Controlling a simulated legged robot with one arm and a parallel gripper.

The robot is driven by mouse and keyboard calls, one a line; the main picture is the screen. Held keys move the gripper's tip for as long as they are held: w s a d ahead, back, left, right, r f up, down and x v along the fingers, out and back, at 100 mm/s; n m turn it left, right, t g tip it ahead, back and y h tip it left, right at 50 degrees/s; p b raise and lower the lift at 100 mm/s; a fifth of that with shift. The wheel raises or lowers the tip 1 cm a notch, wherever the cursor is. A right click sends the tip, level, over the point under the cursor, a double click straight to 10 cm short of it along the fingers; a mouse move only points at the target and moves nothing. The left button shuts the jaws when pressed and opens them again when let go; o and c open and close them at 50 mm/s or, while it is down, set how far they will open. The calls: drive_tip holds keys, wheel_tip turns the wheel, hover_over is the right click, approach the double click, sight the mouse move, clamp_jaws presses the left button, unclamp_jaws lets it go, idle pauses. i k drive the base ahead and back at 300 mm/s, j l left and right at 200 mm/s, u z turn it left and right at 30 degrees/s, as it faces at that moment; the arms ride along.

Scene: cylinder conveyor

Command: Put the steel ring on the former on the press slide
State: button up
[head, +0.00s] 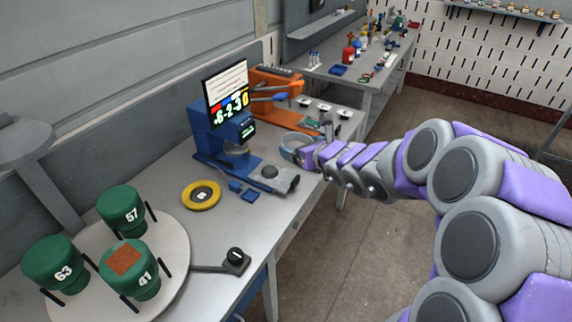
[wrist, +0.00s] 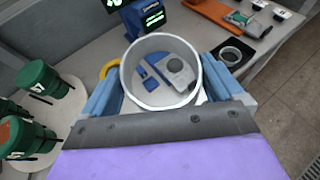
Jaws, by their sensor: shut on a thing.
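The steel ring (wrist: 129,88) is a wide, thin-walled grey band, held between the blue jaws of my gripper (wrist: 161,72) in the wrist view. In the head view the ring (head: 290,138) shows small at the tip of my gripper (head: 301,152), above the bench near its front edge. The ring is right of and above the former in the head view. Through the ring, the wrist view shows the former (wrist: 175,65); they look apart.
A turntable (head: 179,262) at the left carries green cylinders marked 57 (head: 121,210), 63 (head: 52,264) and 41 (head: 131,270). An orange machine (head: 272,88) stands behind the press.

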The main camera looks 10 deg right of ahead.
sight(269, 173)
drive_tip(key=i+l+z, duration=0.1)
drive_tip(key=i+z, duration=0.15)
drive_tip(key=i, duration=0.3)
drive_tip(key=i+z, duration=0.25)
drive_tip(key=i, duration=0.3)
